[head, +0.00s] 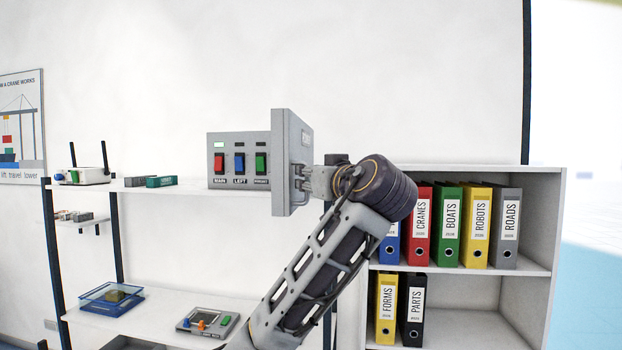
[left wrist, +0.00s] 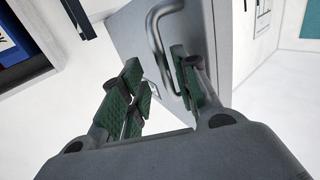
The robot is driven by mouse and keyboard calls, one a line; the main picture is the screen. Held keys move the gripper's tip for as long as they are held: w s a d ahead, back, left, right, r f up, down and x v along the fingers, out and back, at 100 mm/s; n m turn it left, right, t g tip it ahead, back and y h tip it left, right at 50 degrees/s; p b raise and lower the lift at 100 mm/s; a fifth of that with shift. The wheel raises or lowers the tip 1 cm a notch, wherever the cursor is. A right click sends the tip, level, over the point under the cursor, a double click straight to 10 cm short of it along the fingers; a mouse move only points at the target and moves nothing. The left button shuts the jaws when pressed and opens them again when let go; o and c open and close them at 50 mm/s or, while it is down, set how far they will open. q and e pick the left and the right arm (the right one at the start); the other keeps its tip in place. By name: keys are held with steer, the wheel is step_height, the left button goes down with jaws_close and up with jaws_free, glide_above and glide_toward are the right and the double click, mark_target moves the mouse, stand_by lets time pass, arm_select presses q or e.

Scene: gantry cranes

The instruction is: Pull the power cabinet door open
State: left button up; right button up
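The grey power cabinet (head: 221,142) stands on the upper shelf at the wall. Its door (head: 281,160) is swung out at the right side, so the inside shows red, blue and green switches. My left gripper (head: 304,182) is at the outer face of the door, by the handle. In the left wrist view the bent metal handle (left wrist: 156,36) runs down between the green-padded fingers of my left gripper (left wrist: 158,84). The fingers are apart, with the handle nearer the right finger. My right gripper is not in view.
Right of my left arm, a white bookcase (head: 487,172) holds several coloured binders. A router (head: 82,176) and small green boxes (head: 150,182) are on the upper shelf left of the cabinet. A control box (head: 207,322) and a blue tray (head: 92,305) are on the lower shelf.

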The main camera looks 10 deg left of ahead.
arm_select(q)
steer(key=v, duration=1.2)
steer(key=shift+a, duration=0.1)
